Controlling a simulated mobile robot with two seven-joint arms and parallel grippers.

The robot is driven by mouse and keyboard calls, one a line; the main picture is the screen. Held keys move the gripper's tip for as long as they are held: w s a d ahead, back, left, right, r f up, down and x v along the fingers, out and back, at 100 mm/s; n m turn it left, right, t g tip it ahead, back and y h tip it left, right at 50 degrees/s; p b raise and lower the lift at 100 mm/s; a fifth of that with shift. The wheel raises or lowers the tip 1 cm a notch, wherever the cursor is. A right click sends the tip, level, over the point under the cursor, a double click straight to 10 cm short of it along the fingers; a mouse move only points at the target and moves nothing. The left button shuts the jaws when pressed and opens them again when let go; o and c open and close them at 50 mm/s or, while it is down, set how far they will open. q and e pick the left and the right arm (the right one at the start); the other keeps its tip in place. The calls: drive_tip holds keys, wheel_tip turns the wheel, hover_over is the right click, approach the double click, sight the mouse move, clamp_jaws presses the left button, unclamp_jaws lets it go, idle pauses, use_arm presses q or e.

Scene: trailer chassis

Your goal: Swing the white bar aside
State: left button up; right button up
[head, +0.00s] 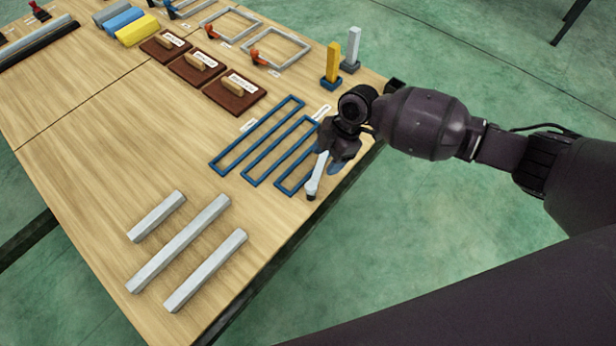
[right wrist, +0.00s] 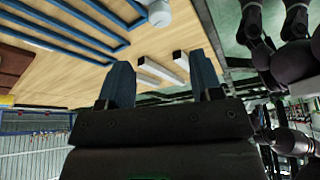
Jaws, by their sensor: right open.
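The white bar (head: 317,176) is short and sits at the right edge of the wooden table, beside the blue frames. Its near end has a dark base; its far end is hidden by my right gripper. My right gripper (head: 336,166) is over this far end, blue fingers pointing down. In the right wrist view the gripper (right wrist: 160,80) is open, with nothing held between its fingers. A pale rounded piece (right wrist: 159,13) beyond the fingertips looks like part of the white bar. I cannot tell whether a finger touches the bar. My left gripper is not in view.
Blue rectangular frames (head: 247,148) lie left of the bar. Several light grey bars (head: 180,240) lie at the table's near end. Yellow (head: 333,63) and grey upright blocks stand behind my wrist. Brown boards (head: 234,93) lie further back. Bare wood separates the frames and grey bars.

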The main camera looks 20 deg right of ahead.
sight(311, 186)
drive_tip(key=b+x, duration=0.2)
drive_tip(key=x, duration=0.7)
drive_tip(key=shift+s+f+b, duration=0.15)
drive_tip(key=shift+f+b, duration=0.15)
drive_tip(key=shift+b, duration=0.05)
drive_tip(key=shift+a+f, duration=0.3)
drive_tip(key=shift+f, duration=0.2)
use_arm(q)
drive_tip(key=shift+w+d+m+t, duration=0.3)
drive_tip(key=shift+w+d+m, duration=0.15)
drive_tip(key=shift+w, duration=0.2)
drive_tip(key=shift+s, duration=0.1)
